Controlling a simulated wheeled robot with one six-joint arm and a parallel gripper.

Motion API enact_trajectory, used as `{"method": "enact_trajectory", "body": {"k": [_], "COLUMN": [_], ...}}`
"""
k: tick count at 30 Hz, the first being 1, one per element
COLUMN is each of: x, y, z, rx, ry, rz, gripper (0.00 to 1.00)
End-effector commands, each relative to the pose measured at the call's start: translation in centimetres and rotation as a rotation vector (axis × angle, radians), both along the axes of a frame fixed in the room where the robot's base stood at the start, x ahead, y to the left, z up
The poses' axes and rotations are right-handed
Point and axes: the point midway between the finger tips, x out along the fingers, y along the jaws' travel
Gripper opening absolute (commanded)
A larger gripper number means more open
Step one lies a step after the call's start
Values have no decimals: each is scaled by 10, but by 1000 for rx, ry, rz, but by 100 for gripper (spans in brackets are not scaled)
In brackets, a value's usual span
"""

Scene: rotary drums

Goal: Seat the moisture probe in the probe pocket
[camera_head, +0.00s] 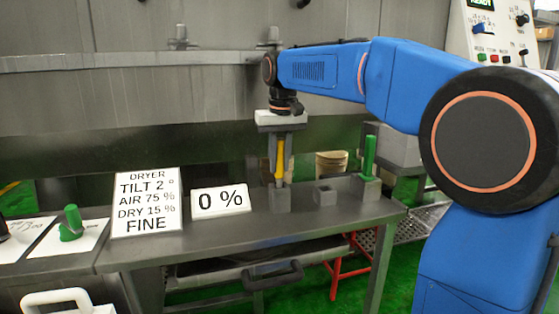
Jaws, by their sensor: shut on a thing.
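My gripper (281,146) points straight down over the steel table. It is shut on a slim yellow-handled tool, which I take to be the moisture probe (280,160). The probe hangs upright, its grey lower end at the top of a grey block (280,199). I cannot tell whether its tip is inside that block or just touching it. A lower grey block (325,194) stands to the right with nothing standing in it. A green cylinder (369,158) stands upright in a third block (366,187). No label shows which block is the probe pocket.
On the table (240,234), a sign (147,203) reads dryer tilt 2°, air 75 %, dry 15 %, fine. A green knob-like piece (71,223) is at left. A control panel (492,35) is at upper right.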

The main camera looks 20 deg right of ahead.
Motion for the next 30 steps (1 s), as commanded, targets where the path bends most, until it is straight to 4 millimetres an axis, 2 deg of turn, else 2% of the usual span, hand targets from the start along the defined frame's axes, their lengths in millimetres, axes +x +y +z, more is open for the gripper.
{"method": "enact_trajectory", "body": {"k": [9, 10, 12, 23, 26, 30], "x": [0, 0, 0, 0, -1, -4], "y": [0, 0, 0, 0, 0, 0], "z": [-6, -6, -6, -3, 6, 29], "rx": [0, 0, 0, 0, 0, 0], "ry": [0, 0, 0, 0, -2, -3], "rz": [0, 0, 0, 0, 0, 0], "gripper": [0, 27, 42, 42, 42, 42]}}
